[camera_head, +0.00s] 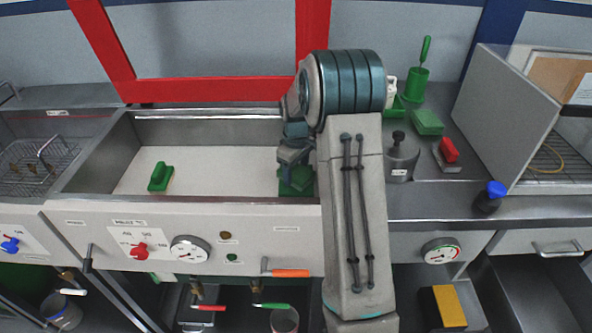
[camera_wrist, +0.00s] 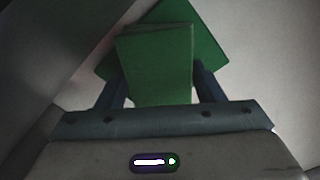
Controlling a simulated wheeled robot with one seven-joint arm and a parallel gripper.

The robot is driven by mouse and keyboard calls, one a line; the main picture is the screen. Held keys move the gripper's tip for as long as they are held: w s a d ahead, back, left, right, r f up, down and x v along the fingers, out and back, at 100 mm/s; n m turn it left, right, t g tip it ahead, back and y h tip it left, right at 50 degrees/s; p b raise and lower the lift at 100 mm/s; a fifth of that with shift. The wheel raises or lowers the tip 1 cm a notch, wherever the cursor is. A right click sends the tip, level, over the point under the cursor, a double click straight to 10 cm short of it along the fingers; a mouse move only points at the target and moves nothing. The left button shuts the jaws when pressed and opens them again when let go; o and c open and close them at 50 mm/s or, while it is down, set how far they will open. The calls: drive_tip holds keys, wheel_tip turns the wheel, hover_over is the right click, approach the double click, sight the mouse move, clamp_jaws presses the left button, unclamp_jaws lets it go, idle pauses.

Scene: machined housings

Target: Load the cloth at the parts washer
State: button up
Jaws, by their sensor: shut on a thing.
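My gripper (camera_head: 294,158) reaches down into the right end of the wide washer basin (camera_head: 210,130). It is shut on a green folded cloth (camera_wrist: 155,62), which stands between the two dark fingers in the wrist view. A second flat green surface (camera_wrist: 207,40) shows behind it, turned at an angle; I cannot tell whether it is part of the same cloth. In the head view the green cloth (camera_head: 297,186) is low at the basin's right end, partly hidden by my gripper. I cannot tell if it touches the basin floor.
A wire basket (camera_head: 38,168) sits in the left sink.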

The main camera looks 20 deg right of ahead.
sight(296, 171)
drive_tip(key=shift+f, duration=0.1)
drive_tip(key=shift+r+p, duration=2.5)
drive_tip(key=shift+r, duration=1.05)
